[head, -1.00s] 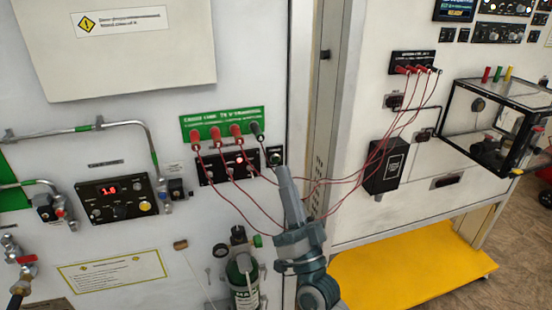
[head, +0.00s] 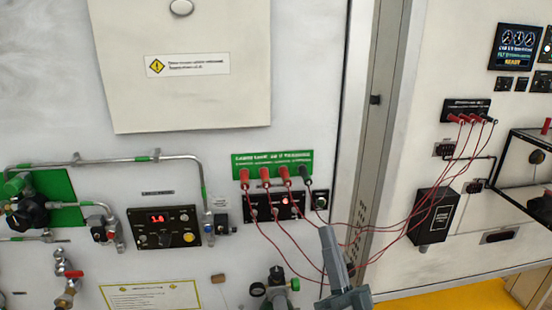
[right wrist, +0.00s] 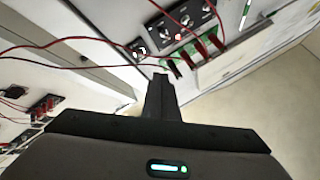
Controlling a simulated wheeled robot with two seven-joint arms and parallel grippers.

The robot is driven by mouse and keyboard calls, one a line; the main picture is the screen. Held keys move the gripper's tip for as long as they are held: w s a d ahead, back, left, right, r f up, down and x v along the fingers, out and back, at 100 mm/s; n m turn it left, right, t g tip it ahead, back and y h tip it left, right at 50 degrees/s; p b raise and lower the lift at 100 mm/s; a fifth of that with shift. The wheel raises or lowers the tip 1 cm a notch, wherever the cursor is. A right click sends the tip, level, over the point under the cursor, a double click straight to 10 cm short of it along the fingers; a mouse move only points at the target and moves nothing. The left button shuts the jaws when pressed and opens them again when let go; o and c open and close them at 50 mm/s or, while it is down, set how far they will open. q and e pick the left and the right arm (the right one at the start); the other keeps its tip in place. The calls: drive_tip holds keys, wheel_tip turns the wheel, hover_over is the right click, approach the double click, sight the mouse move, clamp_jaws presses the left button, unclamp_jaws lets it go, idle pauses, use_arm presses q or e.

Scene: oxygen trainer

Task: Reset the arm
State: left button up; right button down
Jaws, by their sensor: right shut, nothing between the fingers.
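My right gripper (head: 328,237) is shut and empty in the head view, low and right of centre in front of the panel. Its closed fingers also show in the right wrist view (right wrist: 160,85). In the head view it is below the black switch panel (head: 273,206) and the small black switch (head: 320,199) beside it, apart from both. The switch panel has a lit red lamp and sits under a green label strip (head: 272,163) with red and black plugs. It also shows in the right wrist view (right wrist: 183,27). My left gripper is not in view.
Red cables (head: 372,233) hang from the plugs to a connector block (head: 466,110) on the right panel, behind my right gripper. A gauge box with red digits (head: 163,226), pipes (head: 110,163) and a green bottle valve (head: 278,288) surround the left and lower panel.

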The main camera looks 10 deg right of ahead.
drive_tip(key=s+a+f+n+g, duration=0.2)
drive_tip(key=s+f+n+g, duration=0.3)
drive_tip(key=f, duration=0.7)
drive_tip(key=s+a+f+n+g, duration=0.1)
drive_tip(key=s+f+n+g, duration=0.1)
drive_tip(key=f+g, duration=0.8)
drive_tip(key=s+d+f+g+h, duration=0.2)
drive_tip(key=s+d+f+g, duration=0.25)
drive_tip(key=s+f, duration=0.5)
drive_tip(key=s+d+f+g+h, duration=0.3)
drive_tip(key=s+d+f, duration=0.3)
drive_tip(key=s, duration=0.7)
wheel_tip(320, 180, down, 33)
drive_tip(key=s+g+b, duration=0.1)
drive_tip(key=b, duration=0.3)
drive_tip(key=s+d+f+g+b, duration=0.1)
drive_tip(key=s+d+f+b, duration=0.1)
drive_tip(key=s+f, duration=1.6)
wheel_tip(320, 180, down, 3)
drive_tip(key=shift+d+r+b, duration=0.15)
drive_tip(key=shift+d+b, duration=0.05)
drive_tip(key=shift+b, duration=0.4)
drive_tip(key=shift+g, duration=0.25)
